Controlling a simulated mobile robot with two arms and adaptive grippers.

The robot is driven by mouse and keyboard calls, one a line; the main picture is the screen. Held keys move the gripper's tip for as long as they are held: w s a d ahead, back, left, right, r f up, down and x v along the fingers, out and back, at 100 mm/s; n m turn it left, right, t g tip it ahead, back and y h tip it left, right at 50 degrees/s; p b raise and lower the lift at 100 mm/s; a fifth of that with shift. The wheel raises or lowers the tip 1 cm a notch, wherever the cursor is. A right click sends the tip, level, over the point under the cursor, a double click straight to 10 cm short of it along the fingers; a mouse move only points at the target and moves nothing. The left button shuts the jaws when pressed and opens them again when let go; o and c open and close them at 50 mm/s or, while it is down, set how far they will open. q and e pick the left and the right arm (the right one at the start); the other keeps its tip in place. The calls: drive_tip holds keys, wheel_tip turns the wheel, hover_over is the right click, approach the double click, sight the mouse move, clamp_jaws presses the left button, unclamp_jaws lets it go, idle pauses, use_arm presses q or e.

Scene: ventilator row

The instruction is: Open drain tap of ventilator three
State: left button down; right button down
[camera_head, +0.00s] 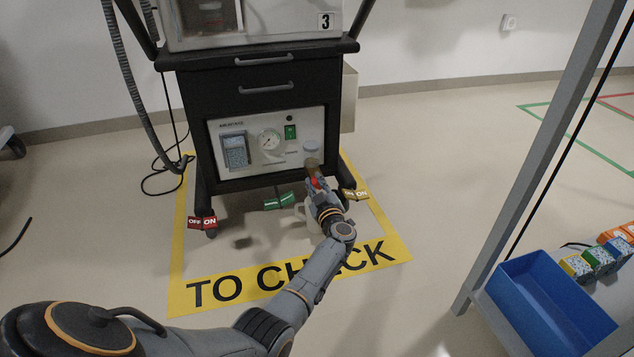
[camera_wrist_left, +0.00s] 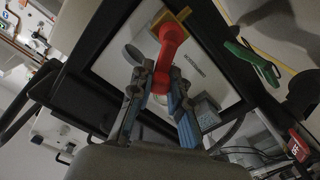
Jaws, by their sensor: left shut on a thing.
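Ventilator three (camera_head: 265,85) is a black cart with drawers and the number label 3 (camera_head: 325,21) at its top. On its lower front panel (camera_head: 245,165), at the right, is a water trap with a brownish lower part (camera_head: 311,166). The red drain tap (camera_head: 316,183) is below it, mostly hidden by my left gripper (camera_head: 320,190). In the left wrist view the red tap handle (camera_wrist_left: 170,48) stands between the fingers of my left gripper (camera_wrist_left: 162,88), which is shut on it. A yellowish fitting (camera_wrist_left: 176,17) is at the handle's far end. My right gripper is out of view.
A pale jug (camera_head: 302,212), partly hidden, is on the floor below my gripper. Castors carry red OFF/ON (camera_head: 203,222), green (camera_head: 278,202) and yellow (camera_head: 355,195) brake pedals. A yellow TO CHECK marking (camera_head: 290,275) frames the cart. A blue bin (camera_head: 550,305) is at the lower right.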

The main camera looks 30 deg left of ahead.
use_arm(q)
drive_tip(key=shift+s+a+f+n, duration=0.1)
drive_tip(key=shift+s+f+n, duration=0.1)
drive_tip(key=shift+n, duration=0.6)
drive_tip(key=shift+s+a+f+n+b, duration=0.25)
drive_tip(key=shift+f+n, duration=0.2)
drive_tip(key=shift+n, duration=0.95)
drive_tip(key=shift+s+a+f+n+b, duration=0.15)
drive_tip(key=shift+f+n+b, duration=0.2)
drive_tip(key=shift+n, duration=1.05)
drive_tip(key=shift+s+a+f+n+b, duration=0.2)
drive_tip(key=shift+f+n, duration=0.3)
drive_tip(key=shift+n, duration=0.9)
drive_tip(key=c, duration=1.2)
unclamp_jaws()
drive_tip(key=shift+r, duration=0.1)
